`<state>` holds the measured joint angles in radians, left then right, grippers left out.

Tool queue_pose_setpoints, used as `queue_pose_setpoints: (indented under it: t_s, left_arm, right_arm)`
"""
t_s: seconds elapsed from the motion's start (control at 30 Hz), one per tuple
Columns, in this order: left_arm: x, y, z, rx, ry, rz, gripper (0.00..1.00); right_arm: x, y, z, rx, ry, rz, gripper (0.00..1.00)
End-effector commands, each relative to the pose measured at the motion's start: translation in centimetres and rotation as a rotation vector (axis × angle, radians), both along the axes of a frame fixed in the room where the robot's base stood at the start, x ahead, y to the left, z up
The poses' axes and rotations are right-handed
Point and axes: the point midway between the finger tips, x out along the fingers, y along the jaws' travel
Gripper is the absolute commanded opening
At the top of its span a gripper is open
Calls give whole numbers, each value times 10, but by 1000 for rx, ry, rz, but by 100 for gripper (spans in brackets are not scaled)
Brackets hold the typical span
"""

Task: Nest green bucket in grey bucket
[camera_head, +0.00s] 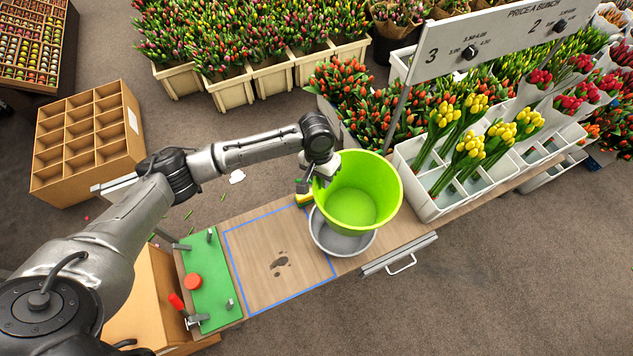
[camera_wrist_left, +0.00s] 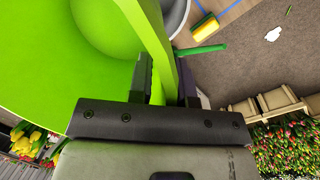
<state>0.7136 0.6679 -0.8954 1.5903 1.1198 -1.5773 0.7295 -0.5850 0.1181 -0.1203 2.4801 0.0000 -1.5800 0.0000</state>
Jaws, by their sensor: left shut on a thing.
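The bright green bucket (camera_head: 362,192) is above the grey bucket (camera_head: 338,238) in the head view, covering much of it. The grey bucket stands on the wooden bench. My left gripper (camera_head: 312,184) is shut on the green bucket's left rim. In the left wrist view the fingers of my left gripper (camera_wrist_left: 165,85) straddle the wall of the green bucket (camera_wrist_left: 60,60), and a bit of the grey bucket (camera_wrist_left: 178,17) shows beyond it. I cannot tell whether the green bucket's base is inside the grey one. My right gripper is not in view.
A yellow-green sponge (camera_head: 304,199) lies beside the buckets. A blue-outlined area (camera_head: 250,250) with dark spots and a green board (camera_head: 210,270) occupy the bench to the left. A white tulip rack (camera_head: 430,205) stands close on the right, under a price sign (camera_head: 500,37).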

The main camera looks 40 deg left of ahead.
Motion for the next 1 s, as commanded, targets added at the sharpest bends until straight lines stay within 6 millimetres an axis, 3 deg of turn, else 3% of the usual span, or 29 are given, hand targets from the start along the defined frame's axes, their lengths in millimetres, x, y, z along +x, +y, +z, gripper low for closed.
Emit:
queue_pose_setpoints:
  t_s: [0.1, 0.23, 0.67, 1.0]
  left_arm:
    - [-5, 6, -23, -4, 0, -1, 0]
    - [-8, 10, -35, -6, -4, -3, 0]
    - [-8, 10, -36, -6, -4, -6, 0]
    - [-9, 10, -39, -9, -6, -32, 0]
  right_arm:
    - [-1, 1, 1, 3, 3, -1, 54]
    - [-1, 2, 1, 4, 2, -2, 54]
    - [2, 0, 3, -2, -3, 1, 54]
    - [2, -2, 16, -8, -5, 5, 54]
